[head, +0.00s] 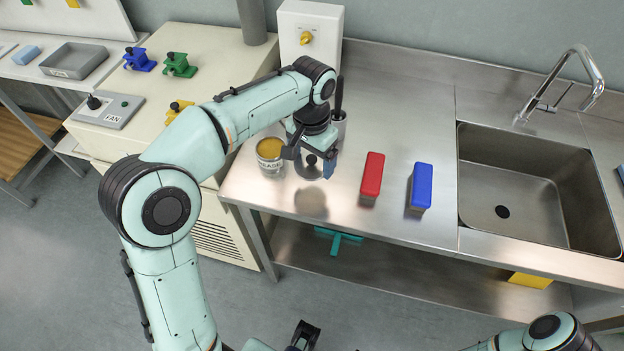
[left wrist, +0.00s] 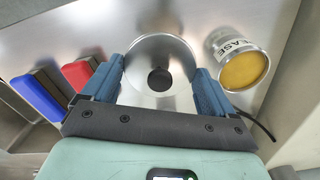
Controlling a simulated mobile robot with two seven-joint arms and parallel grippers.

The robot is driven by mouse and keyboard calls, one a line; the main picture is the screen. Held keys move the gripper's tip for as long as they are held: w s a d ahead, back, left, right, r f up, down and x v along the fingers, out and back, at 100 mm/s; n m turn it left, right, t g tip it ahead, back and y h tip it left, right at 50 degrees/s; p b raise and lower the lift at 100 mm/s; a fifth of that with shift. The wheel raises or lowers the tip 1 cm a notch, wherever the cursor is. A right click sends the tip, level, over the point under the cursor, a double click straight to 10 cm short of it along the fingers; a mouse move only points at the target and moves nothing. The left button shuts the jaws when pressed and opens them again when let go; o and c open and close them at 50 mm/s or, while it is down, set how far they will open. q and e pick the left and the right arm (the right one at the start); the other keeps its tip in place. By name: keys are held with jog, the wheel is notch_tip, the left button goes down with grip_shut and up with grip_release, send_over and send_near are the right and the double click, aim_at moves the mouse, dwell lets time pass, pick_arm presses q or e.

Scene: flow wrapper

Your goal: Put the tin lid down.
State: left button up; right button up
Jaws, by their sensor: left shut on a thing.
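The tin lid (left wrist: 160,65) is a round, shiny metal disc with a black knob in its middle. My left gripper (left wrist: 160,85) is shut on it, with a blue finger at either side of its rim. In the head view the lid (head: 308,169) shows partly behind my gripper (head: 315,158), and a round dark patch lies on the counter in front of it. The lid looks held above the steel counter (head: 400,135). The open grease tin (head: 270,157), full of yellow-brown grease, stands just left of it. A dark part at the bottom edge may be my right gripper (head: 305,335).
A red block (head: 372,178) and a blue block (head: 420,186) stand to the right, before the sink (head: 535,190). A cup (head: 338,122) with a dark handle in it stands behind my gripper. Counter between the lid and the red block is clear.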

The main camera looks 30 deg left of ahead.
aim_at(311, 158)
pick_arm(q)
jog(key=shift+f+b, duration=0.5)
jog(key=shift+f, duration=3.1)
jog(key=shift+f, duration=0.1)
jog(key=o, duration=0.8)
notch_tip(311, 158, up, 12)
jog(key=shift+r+p, duration=0.15)
jog(key=shift+p, duration=1.05)
